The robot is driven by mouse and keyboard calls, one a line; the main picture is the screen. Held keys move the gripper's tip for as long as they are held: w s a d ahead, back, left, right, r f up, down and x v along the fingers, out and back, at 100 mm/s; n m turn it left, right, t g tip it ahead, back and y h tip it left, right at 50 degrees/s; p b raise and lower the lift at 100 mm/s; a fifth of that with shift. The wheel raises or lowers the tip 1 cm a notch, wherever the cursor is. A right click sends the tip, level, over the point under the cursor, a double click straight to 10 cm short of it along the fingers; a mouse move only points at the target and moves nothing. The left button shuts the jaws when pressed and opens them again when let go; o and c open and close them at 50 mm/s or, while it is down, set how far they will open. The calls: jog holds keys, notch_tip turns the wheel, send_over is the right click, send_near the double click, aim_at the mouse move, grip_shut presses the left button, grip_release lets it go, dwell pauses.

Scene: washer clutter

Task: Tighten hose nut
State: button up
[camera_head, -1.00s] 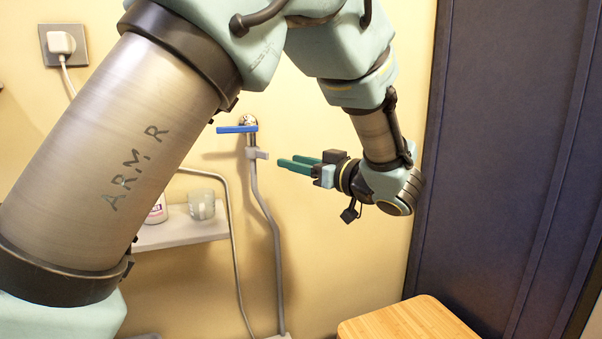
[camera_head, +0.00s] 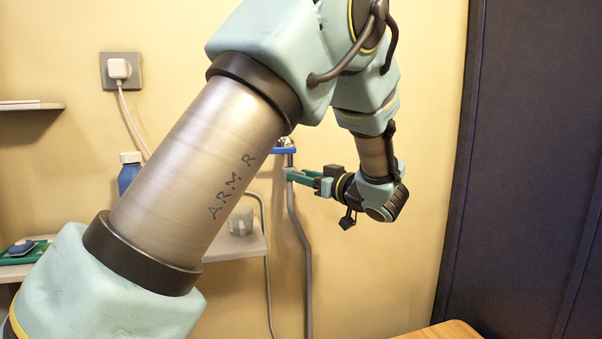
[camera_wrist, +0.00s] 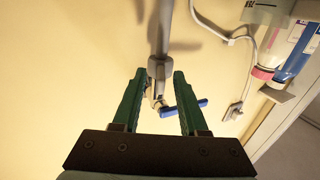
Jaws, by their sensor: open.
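The grey hose nut (camera_head: 289,173) sits below the blue-levered tap (camera_head: 284,150) on the yellow wall, at the top of the grey hose (camera_head: 306,260). My gripper (camera_head: 300,176), with green fingers, reaches it from the right. In the wrist view the nut (camera_wrist: 157,69) shows between the two fingertips of my gripper (camera_wrist: 160,73), which stand apart on either side of it. I cannot tell whether a finger touches it. The blue lever (camera_wrist: 188,108) shows beyond the right finger. My arm hides part of the tap's surroundings in the head view.
A shelf (camera_head: 225,248) left of the hose holds a translucent mug (camera_head: 241,222). A blue bottle (camera_head: 129,174) stands farther left, partly behind my arm. A plug socket (camera_head: 119,70) is on the wall. A dark panel (camera_head: 530,150) bounds the right, with a wooden top (camera_head: 440,332) below.

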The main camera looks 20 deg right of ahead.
jog(key=shift+w+a, duration=0.15)
jog(key=shift+w, duration=0.3)
grip_shut()
